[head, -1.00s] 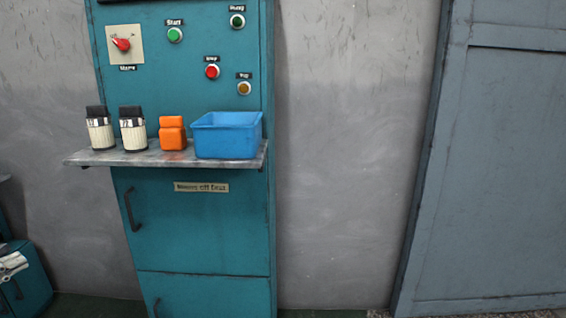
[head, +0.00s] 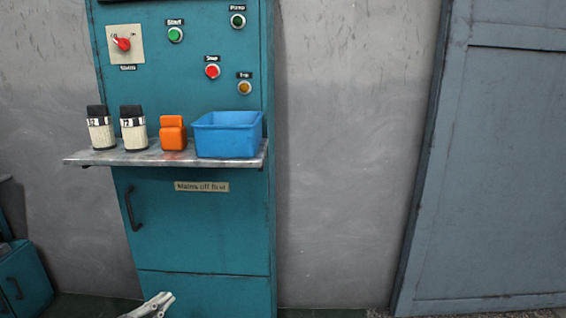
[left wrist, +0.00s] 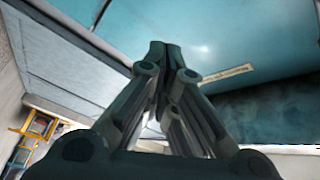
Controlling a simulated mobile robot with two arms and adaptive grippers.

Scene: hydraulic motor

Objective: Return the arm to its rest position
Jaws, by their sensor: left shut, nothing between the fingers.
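My left gripper (head: 158,300) shows at the bottom edge of the head view, in front of the lower door of the teal cabinet (head: 200,255). It is well below the shelf and holds nothing. In the left wrist view the gripper's fingertips (left wrist: 166,50) are together and empty, with teal cabinet surface behind them. Most of my left arm is outside the head view. My right gripper is in neither view.
A metal shelf (head: 105,158) on the cabinet carries two cream cartridges with black tops (head: 101,128) (head: 133,129), an orange block (head: 173,133) and a blue bin (head: 228,136). A teal box (head: 25,277) stands at the lower left. Bare wall and a grey door (head: 505,170) are at right.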

